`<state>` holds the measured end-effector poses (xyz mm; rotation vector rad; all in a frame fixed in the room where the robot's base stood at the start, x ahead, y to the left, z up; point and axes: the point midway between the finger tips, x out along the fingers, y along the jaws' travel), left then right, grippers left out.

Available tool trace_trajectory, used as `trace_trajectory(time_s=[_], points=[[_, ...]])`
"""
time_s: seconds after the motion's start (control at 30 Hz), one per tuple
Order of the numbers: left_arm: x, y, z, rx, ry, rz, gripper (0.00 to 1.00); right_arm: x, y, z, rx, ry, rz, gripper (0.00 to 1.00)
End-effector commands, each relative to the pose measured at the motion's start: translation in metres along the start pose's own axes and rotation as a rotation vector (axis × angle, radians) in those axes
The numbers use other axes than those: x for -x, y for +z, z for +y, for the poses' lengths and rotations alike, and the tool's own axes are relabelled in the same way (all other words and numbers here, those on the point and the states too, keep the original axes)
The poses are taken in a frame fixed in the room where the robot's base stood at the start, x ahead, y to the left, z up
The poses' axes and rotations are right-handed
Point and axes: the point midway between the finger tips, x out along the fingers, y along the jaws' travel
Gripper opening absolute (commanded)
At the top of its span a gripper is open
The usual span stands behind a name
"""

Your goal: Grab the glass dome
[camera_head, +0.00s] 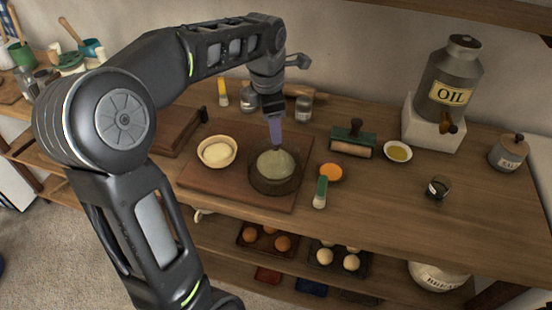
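A pale green rounded shape (273,163) sits in or on a dark round dish (272,188) on the wooden board, near the middle of the head view. It may be the glass dome; I cannot tell whether it is glass or a filling. My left gripper (276,144) points down from above with its fingertips at the top back of this shape. Whether they touch it is unclear. The fingers are seen edge-on, so their opening is hidden. My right gripper is not in view.
A cream-filled bowl (217,152) shares the wooden board (206,186). To the right are an orange dish (331,173), a green-handled brush (320,192), a roller (351,143) and a small dark glass (437,188). An oil can (447,82) stands behind. The right front counter (400,220) is clear.

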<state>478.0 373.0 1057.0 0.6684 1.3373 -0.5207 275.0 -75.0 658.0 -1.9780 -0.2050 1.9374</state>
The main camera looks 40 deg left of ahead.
Motion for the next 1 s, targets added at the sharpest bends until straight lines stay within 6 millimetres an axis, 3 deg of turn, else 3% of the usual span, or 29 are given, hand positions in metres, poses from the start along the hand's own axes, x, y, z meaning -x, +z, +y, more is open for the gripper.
trace_trajectory(time_s=[0.4, 1.0], points=[[-0.048, 0.0, -0.001, 0.0, -0.002, 0.001, 0.52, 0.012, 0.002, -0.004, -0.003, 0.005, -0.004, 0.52], [-0.05, 0.0, -0.001, 0.0, -0.001, 0.0, 0.52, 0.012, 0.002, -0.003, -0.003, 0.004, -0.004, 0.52]])
